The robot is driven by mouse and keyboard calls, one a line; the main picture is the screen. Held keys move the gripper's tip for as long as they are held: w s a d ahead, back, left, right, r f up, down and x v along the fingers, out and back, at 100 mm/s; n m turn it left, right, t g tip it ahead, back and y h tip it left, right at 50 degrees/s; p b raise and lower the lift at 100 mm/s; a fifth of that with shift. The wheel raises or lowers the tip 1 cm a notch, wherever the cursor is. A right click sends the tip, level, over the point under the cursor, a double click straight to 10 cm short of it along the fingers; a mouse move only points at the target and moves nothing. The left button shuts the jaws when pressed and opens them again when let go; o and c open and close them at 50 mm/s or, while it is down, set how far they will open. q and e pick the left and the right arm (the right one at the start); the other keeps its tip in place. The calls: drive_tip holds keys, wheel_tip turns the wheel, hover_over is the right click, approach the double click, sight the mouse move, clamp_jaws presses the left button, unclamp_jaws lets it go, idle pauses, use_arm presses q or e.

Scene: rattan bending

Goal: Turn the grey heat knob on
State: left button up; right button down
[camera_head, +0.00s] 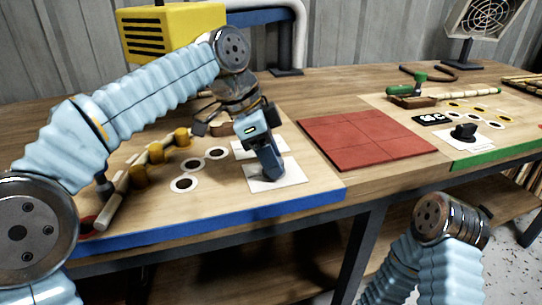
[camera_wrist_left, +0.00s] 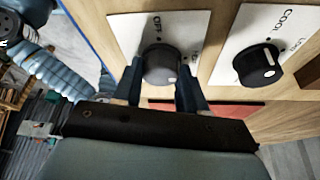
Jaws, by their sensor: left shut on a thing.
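The grey heat knob (camera_wrist_left: 160,64) sits on a white plate (camera_wrist_left: 128,32) with "OFF" printed above it in the left wrist view. My left gripper (camera_wrist_left: 160,88) has one finger on each side of this knob and is shut on it. In the head view my left gripper (camera_head: 268,172) points down onto a white plate (camera_head: 290,180) near the front of the blue-edged board, and hides the knob there. A small pale mark shows on the knob's lower edge; its exact setting is hard to read. My right gripper is out of view; only part of that arm shows at the bottom right.
A second dark knob (camera_wrist_left: 257,66), on a plate marked "COOL" and "LOW", is close beside in the wrist view. Wooden pegs and a rod (camera_head: 131,185) lie left on the board. A red tiled mat (camera_head: 365,138) and a black knob (camera_head: 465,131) are to the right.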

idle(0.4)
use_arm(q)
drive_tip(key=o, duration=1.1)
drive_tip(key=shift+c, duration=0.2)
drive_tip(key=v, duration=1.2)
drive_tip(key=shift+a, duration=0.1)
